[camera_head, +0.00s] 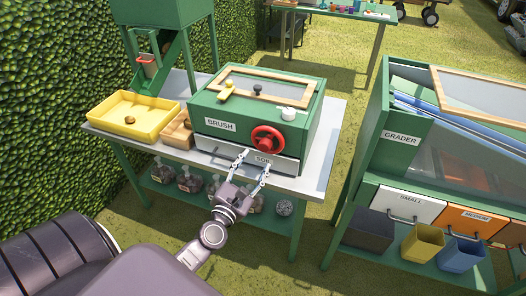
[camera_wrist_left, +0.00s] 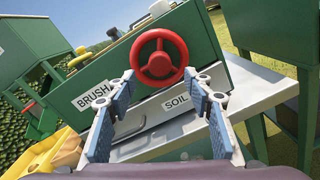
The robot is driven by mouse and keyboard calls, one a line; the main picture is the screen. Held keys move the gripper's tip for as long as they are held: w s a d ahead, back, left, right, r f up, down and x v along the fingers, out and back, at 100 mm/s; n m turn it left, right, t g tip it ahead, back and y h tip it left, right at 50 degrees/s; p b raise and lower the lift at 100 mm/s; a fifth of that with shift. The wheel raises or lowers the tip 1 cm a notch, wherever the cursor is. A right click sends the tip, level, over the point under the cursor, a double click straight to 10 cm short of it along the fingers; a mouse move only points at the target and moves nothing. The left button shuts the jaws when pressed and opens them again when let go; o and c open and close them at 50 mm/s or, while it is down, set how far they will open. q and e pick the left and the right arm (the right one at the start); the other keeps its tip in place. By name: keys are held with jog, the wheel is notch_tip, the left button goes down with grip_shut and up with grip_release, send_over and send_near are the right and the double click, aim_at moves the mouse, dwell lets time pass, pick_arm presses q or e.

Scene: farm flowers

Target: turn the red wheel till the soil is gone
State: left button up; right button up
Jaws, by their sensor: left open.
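The red wheel (camera_head: 267,139) is on the front of a green box (camera_head: 208,103) labelled BRUSH. It also shows in the left wrist view (camera_wrist_left: 160,75), above and beyond my fingers. A pale drawer front labelled SOIL (camera_head: 222,154) is below the wheel, and it looks shut. Its inside is hidden, and I see no soil. My left gripper (camera_head: 254,169) is open and empty in front of the drawer, just below the wheel. In the left wrist view my fingers (camera_wrist_left: 163,95) are spread apart, with the wheel between and beyond them. My right gripper is not in view.
The box stands on a grey-topped table (camera_head: 322,128). A yellow tray (camera_head: 107,132) and a wooden box (camera_head: 178,132) are to its left. Several jars stand on the shelf below. A green GRADER stand (camera_head: 369,143) is to the right, across a grass gap.

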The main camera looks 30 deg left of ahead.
aim_at(263, 148)
pick_arm(q)
jog(key=w, duration=0.2)
jog(key=w+a, duration=0.1)
jog(key=w, duration=0.2)
jog(key=w+p, duration=0.1)
jog(key=w, duration=0.1)
jog(key=shift+w+a, duration=0.15)
jog(key=shift+a, duration=0.15)
jog(key=shift+c, duration=0.4)
jog(key=c, duration=1.1)
